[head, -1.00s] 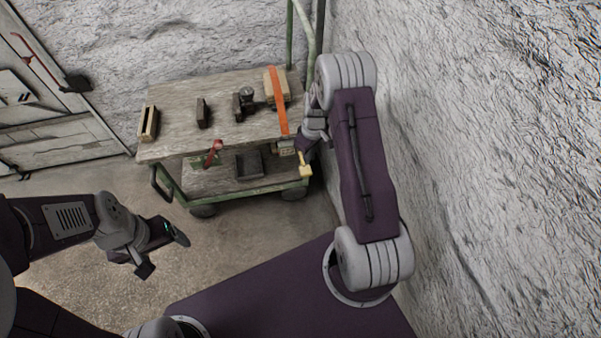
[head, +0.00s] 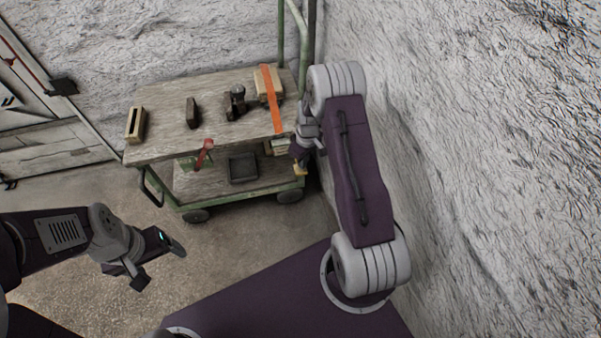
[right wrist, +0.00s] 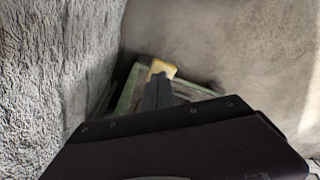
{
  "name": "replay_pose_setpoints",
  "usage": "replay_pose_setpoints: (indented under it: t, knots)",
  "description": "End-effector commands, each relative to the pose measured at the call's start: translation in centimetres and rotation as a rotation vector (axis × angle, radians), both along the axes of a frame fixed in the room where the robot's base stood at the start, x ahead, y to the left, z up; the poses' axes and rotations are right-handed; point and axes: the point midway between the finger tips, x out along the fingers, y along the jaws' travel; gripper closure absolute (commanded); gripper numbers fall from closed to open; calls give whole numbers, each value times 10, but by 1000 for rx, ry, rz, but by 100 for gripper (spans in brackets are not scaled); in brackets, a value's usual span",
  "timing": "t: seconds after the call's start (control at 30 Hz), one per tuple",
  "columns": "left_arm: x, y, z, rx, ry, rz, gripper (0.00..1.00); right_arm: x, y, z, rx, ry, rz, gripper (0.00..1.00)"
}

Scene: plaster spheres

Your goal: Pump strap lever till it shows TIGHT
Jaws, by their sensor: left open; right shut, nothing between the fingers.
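An orange strap (head: 271,99) runs over a pale wooden block on the cart top and down over the front edge. A pale boxy part (head: 279,147) sits below it, possibly the strap's tightener. A yellow piece (head: 300,170), apparently the lever's end, shows just below my right gripper (head: 299,158). In the right wrist view the yellow piece (right wrist: 163,68) is at the tips of my shut, empty fingers (right wrist: 160,80); I cannot tell if they touch. No TIGHT marking is readable. My left gripper (head: 160,262) is open and empty, low at the left, away from the cart.
The cart's wooden top (head: 165,120) holds a wooden block (head: 136,124), a dark block (head: 192,113) and a dark tool (head: 236,103). A red handle (head: 204,152) and black tray (head: 243,167) are below. A rough stone wall (head: 450,130) stands close on the right.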

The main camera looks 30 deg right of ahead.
Motion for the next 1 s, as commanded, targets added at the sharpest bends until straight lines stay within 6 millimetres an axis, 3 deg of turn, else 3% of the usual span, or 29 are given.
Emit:
replay_pose_setpoints:
  t: [0.1,0.53,0.83,1.0]
  knots:
    - [0,0,-12,0,0,0,20,1,0,-14,-1,-1,0,100]
    - [0,0,-14,0,0,0,20,1,0,-17,0,0,0,100]
    - [0,0,-40,0,0,0,20,2,0,-53,-1,-1,0,100]
    - [0,0,-42,0,0,0,20,3,0,-58,-2,-4,0,100]
